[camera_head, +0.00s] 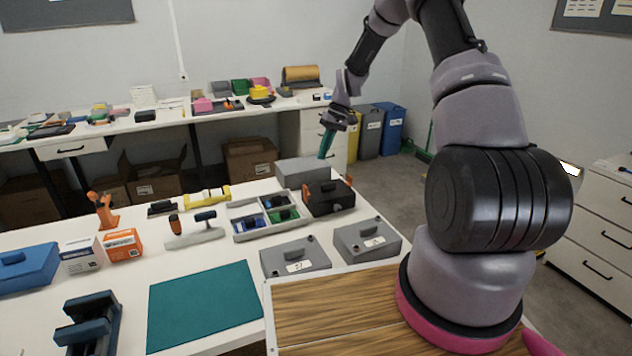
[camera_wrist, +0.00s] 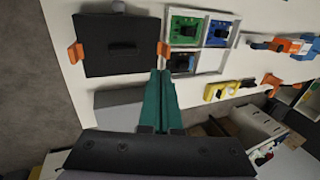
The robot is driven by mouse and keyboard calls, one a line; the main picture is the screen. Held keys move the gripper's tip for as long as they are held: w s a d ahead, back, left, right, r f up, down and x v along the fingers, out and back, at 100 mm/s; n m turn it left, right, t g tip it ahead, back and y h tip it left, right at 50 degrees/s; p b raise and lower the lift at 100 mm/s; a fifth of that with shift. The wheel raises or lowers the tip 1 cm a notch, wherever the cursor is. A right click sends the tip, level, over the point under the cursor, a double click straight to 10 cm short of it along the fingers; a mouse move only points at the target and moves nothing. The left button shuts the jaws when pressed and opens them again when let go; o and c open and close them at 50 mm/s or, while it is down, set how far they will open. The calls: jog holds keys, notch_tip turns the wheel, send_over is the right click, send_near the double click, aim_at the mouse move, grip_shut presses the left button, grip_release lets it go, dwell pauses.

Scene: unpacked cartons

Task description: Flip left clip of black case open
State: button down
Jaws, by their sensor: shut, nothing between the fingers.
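The black case (camera_head: 328,198) lies on the white table, with a dark handle on its lid. Its left orange clip (camera_head: 306,191) is on the side by the divided tray; its right orange clip (camera_head: 348,181) is on the far side. In the wrist view the case (camera_wrist: 110,65) is upper left, and the left clip (camera_wrist: 163,48) is on its right edge. Whether the clips are flipped open is hard to tell. My gripper (camera_head: 323,155) has teal fingers, shut and empty, pointing down above and behind the case. In the wrist view its fingertips (camera_wrist: 160,72) appear just below the left clip, apart from it.
A grey box (camera_head: 300,172) stands behind the case, close under my gripper. A divided tray (camera_head: 236,238) with green and blue items sits left of the case. Two grey cases (camera_head: 296,256) (camera_head: 367,240) lie in front. The teal mat (camera_head: 204,305) is clear.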

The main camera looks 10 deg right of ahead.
aim_at(309, 192)
jog(key=shift+w+f, duration=0.15)
jog(key=shift+f, duration=0.5)
jog(key=x, duration=1)
